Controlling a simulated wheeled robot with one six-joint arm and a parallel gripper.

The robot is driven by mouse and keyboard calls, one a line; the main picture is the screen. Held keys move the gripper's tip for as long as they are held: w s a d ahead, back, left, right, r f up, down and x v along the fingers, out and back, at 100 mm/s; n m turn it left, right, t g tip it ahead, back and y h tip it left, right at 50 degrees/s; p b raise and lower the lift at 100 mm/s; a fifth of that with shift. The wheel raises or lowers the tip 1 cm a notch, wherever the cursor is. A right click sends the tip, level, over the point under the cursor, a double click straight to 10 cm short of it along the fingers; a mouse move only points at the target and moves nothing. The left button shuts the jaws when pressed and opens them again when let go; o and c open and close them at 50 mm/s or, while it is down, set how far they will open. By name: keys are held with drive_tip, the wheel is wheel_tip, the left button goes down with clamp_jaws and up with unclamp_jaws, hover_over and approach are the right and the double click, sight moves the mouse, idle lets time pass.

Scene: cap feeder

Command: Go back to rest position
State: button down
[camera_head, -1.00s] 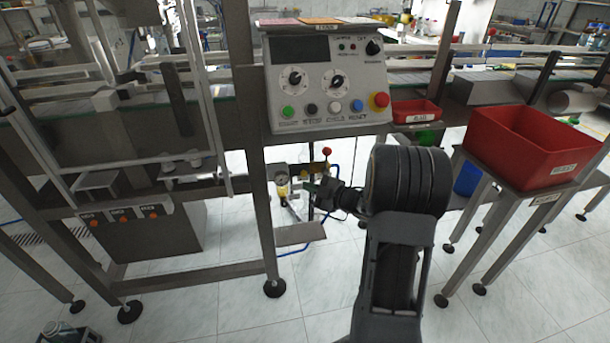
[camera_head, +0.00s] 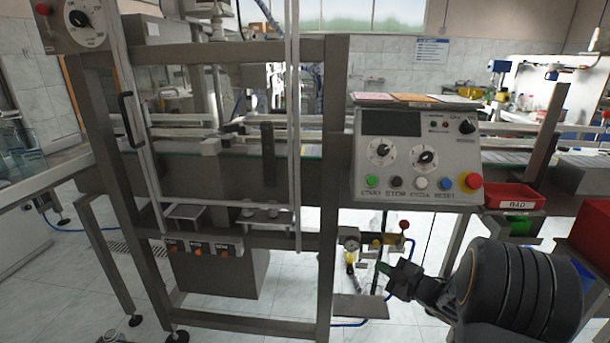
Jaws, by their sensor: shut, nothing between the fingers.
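My arm shows in the lower right of the head view, with its dark rounded joint in front of the machine. My gripper (camera_head: 389,277) is at the arm's left end, small and dark, below the control panel (camera_head: 415,155) and close in the picture to the valve and gauge. Its fingers are shut with nothing visible between them. The gripper looks apart from the panel's buttons; its exact distance from the valve parts cannot be told.
A pressure gauge (camera_head: 351,246) and a red-knobbed lever (camera_head: 404,226) are just beside the gripper. A red BAD tray (camera_head: 515,197) sits right of the panel. A larger red bin (camera_head: 591,232) is at the right edge. The machine's frame post (camera_head: 328,250) stands left of the gripper.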

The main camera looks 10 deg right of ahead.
drive_tip(key=d+f+m+g+h, duration=0.2)
drive_tip(key=d+f+m+h, duration=0.3)
drive_tip(key=d+m+h, duration=0.25)
drive_tip(key=s+d+r+m+g+h+p, duration=0.1)
drive_tip(key=s+r+m+g+h+p, duration=0.4)
drive_tip(key=s+m+p, duration=0.15)
drive_tip(key=s+a+r+g+y+p, duration=0.1)
drive_tip(key=s+a+r+p, duration=0.3)
drive_tip(key=r, duration=0.4)
drive_tip(key=s+a+r+m+g+y+p, duration=0.1)
drive_tip(key=s+a+r+p, duration=0.4)
drive_tip(key=a+r, duration=0.4)
drive_tip(key=s+a+r+g+y+p, duration=0.1)
drive_tip(key=s+a+r+p, duration=0.3)
drive_tip(key=r, duration=0.5)
drive_tip(key=a+y+p, duration=0.1)
drive_tip(key=a+p, duration=0.1)
drive_tip(key=shift+s+a+r+m, duration=0.2)
drive_tip(key=shift+s+a+m, duration=0.1)
drive_tip(key=shift+s+m, duration=0.1)
